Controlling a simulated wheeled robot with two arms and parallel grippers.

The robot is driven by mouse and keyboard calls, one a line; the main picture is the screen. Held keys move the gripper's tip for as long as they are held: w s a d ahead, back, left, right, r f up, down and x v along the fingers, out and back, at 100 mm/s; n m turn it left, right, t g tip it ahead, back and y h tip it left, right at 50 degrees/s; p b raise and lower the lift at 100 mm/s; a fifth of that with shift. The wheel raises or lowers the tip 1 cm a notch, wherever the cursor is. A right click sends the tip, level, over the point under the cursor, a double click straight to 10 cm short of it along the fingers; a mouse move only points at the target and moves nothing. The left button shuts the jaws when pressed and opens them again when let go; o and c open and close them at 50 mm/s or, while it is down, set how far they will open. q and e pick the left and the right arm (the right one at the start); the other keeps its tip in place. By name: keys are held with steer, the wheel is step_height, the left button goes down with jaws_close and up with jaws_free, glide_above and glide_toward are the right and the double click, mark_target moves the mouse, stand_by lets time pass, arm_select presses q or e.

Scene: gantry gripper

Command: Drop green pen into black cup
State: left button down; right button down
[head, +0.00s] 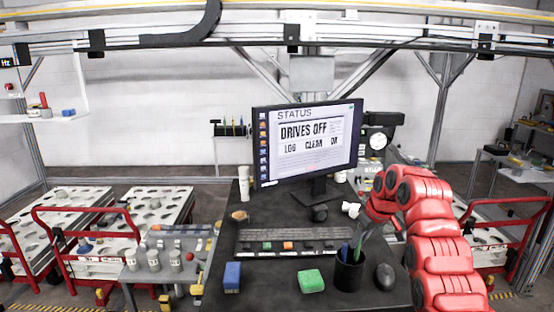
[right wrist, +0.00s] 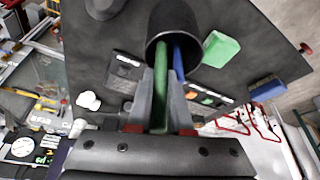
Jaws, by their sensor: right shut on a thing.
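The black cup (head: 348,274) stands upright on the dark desk, left of the mouse. In the right wrist view its open mouth (right wrist: 180,12) faces my gripper. My right gripper (right wrist: 162,80) is shut on the green pen (right wrist: 162,62), which runs between its fingers. The pen's far end reaches into the cup's mouth. In the head view the green pen (head: 358,248) shows at the cup's rim, below my right gripper (head: 364,236). A blue pen (right wrist: 179,60) is in the cup beside the green one. My left gripper is not in view.
On the desk are a green block (head: 311,281), a blue block (head: 232,276), a keyboard (head: 290,234), a monitor (head: 306,145) and a dark mouse (head: 385,275) close to the cup's right. The desk between the two blocks is clear.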

steer(key=shift+s, duration=0.3)
steer(key=c, duration=1.2)
jaws_free()
steer(key=shift+c, duration=0.2)
steer(key=o, duration=0.5)
steer(key=shift+w+f, duration=0.15)
